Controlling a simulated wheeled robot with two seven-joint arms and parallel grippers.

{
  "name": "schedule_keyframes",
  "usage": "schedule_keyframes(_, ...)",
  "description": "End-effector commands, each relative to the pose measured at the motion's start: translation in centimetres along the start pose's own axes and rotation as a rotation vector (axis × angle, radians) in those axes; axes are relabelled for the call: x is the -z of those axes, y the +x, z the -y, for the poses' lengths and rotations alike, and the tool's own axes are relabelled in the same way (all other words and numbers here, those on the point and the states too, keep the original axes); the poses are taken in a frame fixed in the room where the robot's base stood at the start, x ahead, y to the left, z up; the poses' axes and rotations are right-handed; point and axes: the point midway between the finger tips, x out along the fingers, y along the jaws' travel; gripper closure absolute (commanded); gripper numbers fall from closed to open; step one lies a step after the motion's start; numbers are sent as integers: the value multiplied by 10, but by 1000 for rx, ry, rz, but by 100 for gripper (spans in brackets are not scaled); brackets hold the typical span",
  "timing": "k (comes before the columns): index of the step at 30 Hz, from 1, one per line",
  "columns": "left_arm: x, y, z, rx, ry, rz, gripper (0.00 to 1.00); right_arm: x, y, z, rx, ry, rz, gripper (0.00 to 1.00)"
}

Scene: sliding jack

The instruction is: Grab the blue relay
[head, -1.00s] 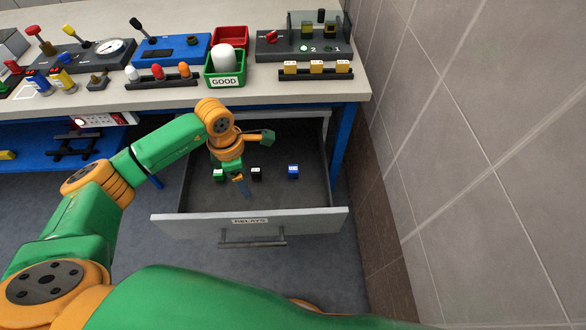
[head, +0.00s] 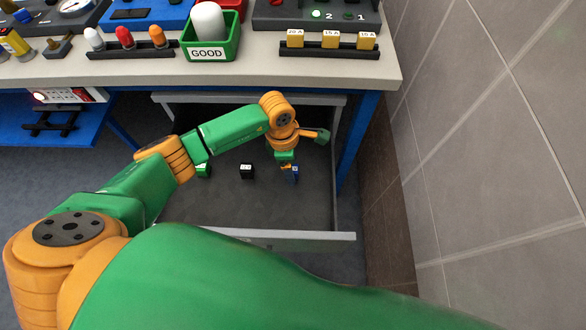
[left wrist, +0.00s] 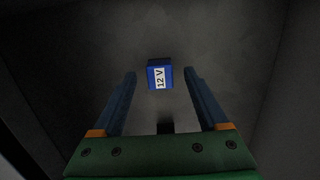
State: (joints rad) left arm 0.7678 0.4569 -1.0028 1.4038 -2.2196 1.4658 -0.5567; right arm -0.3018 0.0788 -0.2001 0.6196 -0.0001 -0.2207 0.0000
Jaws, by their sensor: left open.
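The blue relay (left wrist: 160,83) lies on the drawer floor with its white "12 V" label facing up in the left wrist view. It shows partly behind my gripper in the head view (head: 296,173). My left gripper (left wrist: 159,74) is open and points down above the relay. In the left wrist view the relay appears between the two blue fingertips, with a gap on each side. The exact height of the fingertips over it is hard to tell. My right gripper is not in view.
The open grey drawer (head: 290,238) has walls around the relays. A black relay (head: 246,171) and a green relay (head: 204,171), partly hidden by my arm, lie to the left. The bench (head: 250,73) overhangs the back. A tiled wall (head: 480,150) stands right.

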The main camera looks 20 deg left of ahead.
Motion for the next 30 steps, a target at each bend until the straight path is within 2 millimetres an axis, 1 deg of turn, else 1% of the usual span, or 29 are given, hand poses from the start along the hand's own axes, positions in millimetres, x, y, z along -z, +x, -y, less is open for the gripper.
schedule_keyframes(1, 0, 10, 0, 2, -2, -1, 24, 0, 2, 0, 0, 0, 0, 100)
schedule_keyframes(3, 0, 18, 1, 2, -1, 0, 24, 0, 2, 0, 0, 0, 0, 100)
schedule_keyframes(6, 0, 21, 0, -1, 0, 0, 24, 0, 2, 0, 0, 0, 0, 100)
schedule_keyframes(10, 0, 21, 0, -2, 0, 0, 24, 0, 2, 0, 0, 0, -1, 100)
schedule_keyframes(11, 0, 21, 0, -2, 0, 0, 29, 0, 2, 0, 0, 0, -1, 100)
schedule_keyframes(12, 0, 21, 0, -1, 0, 0, 40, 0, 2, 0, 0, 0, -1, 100)
schedule_keyframes(14, 0, 21, 0, -1, 0, 0, 56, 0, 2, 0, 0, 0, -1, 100)
schedule_keyframes(15, 0, 21, 0, -1, 0, 0, 67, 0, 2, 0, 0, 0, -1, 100)
schedule_keyframes(17, 0, 20, 0, -1, 0, 0, 83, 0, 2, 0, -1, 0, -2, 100)
schedule_keyframes(18, 0, 20, 0, -1, 0, 0, 94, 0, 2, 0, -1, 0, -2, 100)
schedule_keyframes(19, 0, 20, 0, -1, 0, 0, 100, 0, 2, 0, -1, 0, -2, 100)
schedule_keyframes(26, 0, 20, 0, -1, 0, 0, 100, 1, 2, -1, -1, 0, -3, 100)
schedule_keyframes(28, 0, 18, -1, -1, 0, 1, 100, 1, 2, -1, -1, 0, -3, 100)
schedule_keyframes(30, -1, 12, -1, -2, 0, 1, 100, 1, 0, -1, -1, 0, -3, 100)
